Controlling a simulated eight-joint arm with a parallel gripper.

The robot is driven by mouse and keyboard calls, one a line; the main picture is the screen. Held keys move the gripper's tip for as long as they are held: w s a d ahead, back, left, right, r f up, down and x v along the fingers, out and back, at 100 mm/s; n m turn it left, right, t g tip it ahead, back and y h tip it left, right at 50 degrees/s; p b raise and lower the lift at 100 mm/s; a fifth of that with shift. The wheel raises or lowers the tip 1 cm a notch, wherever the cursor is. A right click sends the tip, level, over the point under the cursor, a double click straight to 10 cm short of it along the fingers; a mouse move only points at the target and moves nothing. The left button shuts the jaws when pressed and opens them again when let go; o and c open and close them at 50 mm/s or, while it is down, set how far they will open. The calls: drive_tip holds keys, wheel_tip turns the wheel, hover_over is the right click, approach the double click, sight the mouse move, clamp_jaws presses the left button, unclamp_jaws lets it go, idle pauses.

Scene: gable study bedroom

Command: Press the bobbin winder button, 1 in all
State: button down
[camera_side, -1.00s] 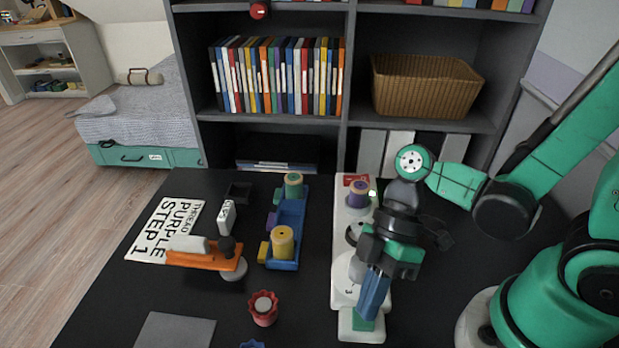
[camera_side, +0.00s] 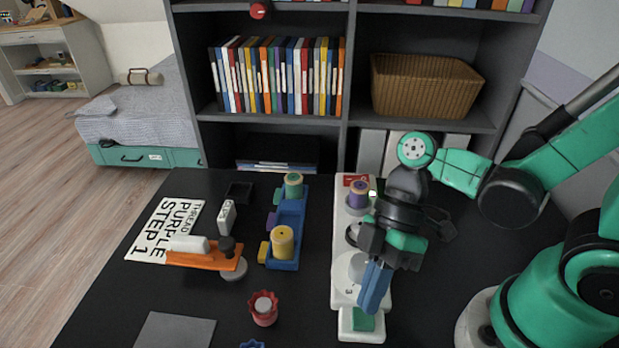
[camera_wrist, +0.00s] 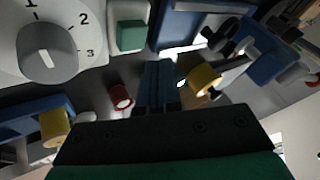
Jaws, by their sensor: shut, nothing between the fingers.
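A white toy sewing machine (camera_side: 341,245) stands at the middle of the dark table, with a purple spool (camera_side: 357,196) on its far end. A green square button (camera_side: 362,321) sits on a white base at its near end; it also shows in the wrist view (camera_wrist: 132,36). I see no label naming it as the bobbin winder button. A grey dial (camera_wrist: 48,55) with numbers is beside it. My gripper (camera_side: 369,308) is shut and empty, its blue fingers pointing down just above the green button, apparently apart from it. In the wrist view the fingers (camera_wrist: 160,85) point away from the button.
A blue tray (camera_side: 290,215) with green and yellow spools lies left of the machine. A shelf stands behind.

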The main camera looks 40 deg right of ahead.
drive_tip(key=shift+r, duration=1.7)
drive_tip(key=w+d+m+t+h, duration=0.1)
drive_tip(key=w+d+m+t, duration=0.1)
drive_tip(key=m, duration=0.1)
drive_tip(key=w+d+m+t+h, duration=0.1)
drive_tip(key=w+d+m+t, duration=0.1)
drive_tip(key=w+m, duration=0.1)
drive_tip(key=shift+d+t+h, duration=0.3)
drive_tip(key=shift+d+h, duration=0.05)
drive_tip(key=shift+h, duration=0.05)
drive_tip(key=w+d+r+m+t+h, duration=0.4)
drive_tip(key=w+d+m+t, duration=0.1)
drive_tip(key=d+m, duration=0.2)
wheel_tip(320, 180, up, 4)
drive_tip(key=n+g, duration=0.7)
drive_tip(key=n, duration=0.2)
hover_over(363, 316)
drive_tip(key=shift+f, duration=0.15)
wheel_tip(363, 316, down, 14)
